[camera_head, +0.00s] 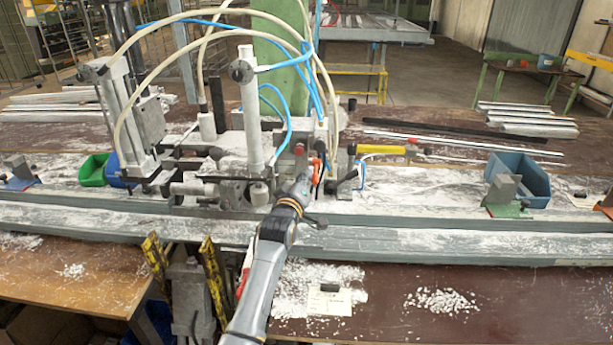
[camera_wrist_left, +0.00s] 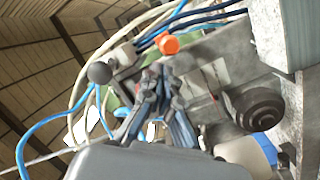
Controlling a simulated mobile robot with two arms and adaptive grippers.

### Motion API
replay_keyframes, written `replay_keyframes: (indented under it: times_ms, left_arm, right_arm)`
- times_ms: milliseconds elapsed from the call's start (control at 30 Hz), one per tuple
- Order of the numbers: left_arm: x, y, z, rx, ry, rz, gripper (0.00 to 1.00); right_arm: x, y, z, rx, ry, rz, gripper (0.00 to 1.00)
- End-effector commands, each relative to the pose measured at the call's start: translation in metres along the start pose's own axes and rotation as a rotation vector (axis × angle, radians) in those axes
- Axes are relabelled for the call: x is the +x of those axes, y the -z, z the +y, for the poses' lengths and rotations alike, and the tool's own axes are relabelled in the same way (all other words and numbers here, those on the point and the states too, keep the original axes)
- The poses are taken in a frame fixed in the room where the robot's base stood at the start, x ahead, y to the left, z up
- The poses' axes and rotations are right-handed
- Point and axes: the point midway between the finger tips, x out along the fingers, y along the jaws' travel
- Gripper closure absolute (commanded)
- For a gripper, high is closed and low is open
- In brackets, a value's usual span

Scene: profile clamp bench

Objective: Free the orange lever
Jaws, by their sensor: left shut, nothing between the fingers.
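An orange-red lever (camera_head: 317,164) sits on the clamp machine (camera_head: 225,160) at the middle of the bench, and part of it is hidden by hoses and my gripper. In the head view my left gripper (camera_head: 300,184) reaches up from below, its tips just left of and below the lever. In the left wrist view a rounded orange end (camera_wrist_left: 169,44) stands just beyond the fingertips of my left gripper (camera_wrist_left: 160,78). The fingers are shut with nothing between them. I cannot tell whether they touch the lever. My right gripper is not in view.
Blue and cream hoses loop around the machine close to my gripper. A white cylinder (camera_head: 250,120) stands left of the lever. A yellow-handled tool (camera_head: 381,150) lies to the right. A blue bin (camera_head: 520,178) stands farther right. White chips litter the bench.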

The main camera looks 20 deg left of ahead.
Motion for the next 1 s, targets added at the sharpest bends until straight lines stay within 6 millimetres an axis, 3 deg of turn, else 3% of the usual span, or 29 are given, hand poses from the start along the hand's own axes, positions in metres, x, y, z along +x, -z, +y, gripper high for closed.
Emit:
replay_keyframes:
  times_ms: [467, 1000]
  left_arm:
    - [0.001, -0.008, -0.001, 0.000, 0.000, 0.000, 1.00]
    - [0.001, -0.015, -0.008, 0.015, -0.057, 0.058, 1.00]
  right_arm:
    - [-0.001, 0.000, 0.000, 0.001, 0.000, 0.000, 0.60]
    - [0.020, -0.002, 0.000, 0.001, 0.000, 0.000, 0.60]
